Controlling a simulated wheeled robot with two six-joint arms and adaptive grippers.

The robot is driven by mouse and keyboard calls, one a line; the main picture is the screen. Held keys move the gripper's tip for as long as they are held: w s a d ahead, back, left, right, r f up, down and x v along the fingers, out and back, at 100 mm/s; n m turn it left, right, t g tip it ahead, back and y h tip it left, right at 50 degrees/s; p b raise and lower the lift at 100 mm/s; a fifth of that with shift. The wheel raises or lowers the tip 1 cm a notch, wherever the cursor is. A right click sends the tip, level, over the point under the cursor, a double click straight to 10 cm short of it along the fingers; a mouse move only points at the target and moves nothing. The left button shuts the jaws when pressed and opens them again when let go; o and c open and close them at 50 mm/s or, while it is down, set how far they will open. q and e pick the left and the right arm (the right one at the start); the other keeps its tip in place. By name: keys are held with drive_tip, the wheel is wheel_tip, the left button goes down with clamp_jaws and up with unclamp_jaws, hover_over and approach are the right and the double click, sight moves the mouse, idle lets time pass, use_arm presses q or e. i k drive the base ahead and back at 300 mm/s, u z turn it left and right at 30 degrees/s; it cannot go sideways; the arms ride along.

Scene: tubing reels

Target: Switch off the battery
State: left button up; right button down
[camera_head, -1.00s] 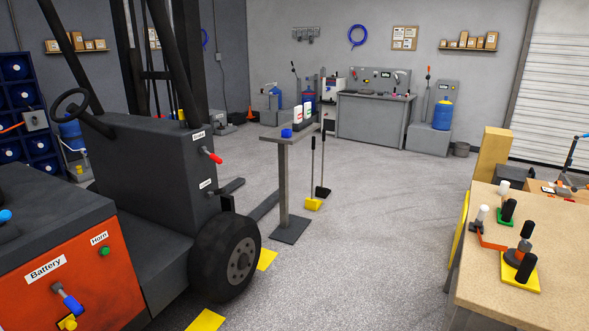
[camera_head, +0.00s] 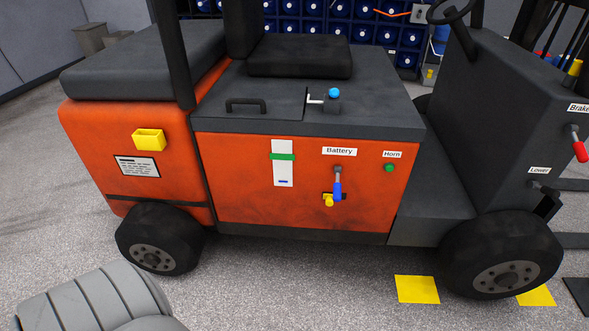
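The battery switch (camera_head: 338,187) is on the orange side panel of the forklift (camera_head: 240,180), below a white "Battery" label (camera_head: 339,151). Its blue-gripped lever hangs downward from a grey pivot. A yellow piece (camera_head: 328,200) sits at the lower left of the lever, over a dark plate. No gripper is near the switch. Neither of my grippers shows in the head view.
A green Horn button (camera_head: 389,168) is right of the switch. Brake (camera_head: 578,144) and Lower levers are on the front column. The forklift's front wheel (camera_head: 502,262) and rear wheel (camera_head: 158,245) stand on grey floor. Open floor lies before the panel.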

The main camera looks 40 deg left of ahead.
sight(337, 169)
drive_tip(key=u, duration=0.75)
drive_tip(key=i, duration=1.05)
drive_tip(key=u, duration=0.5)
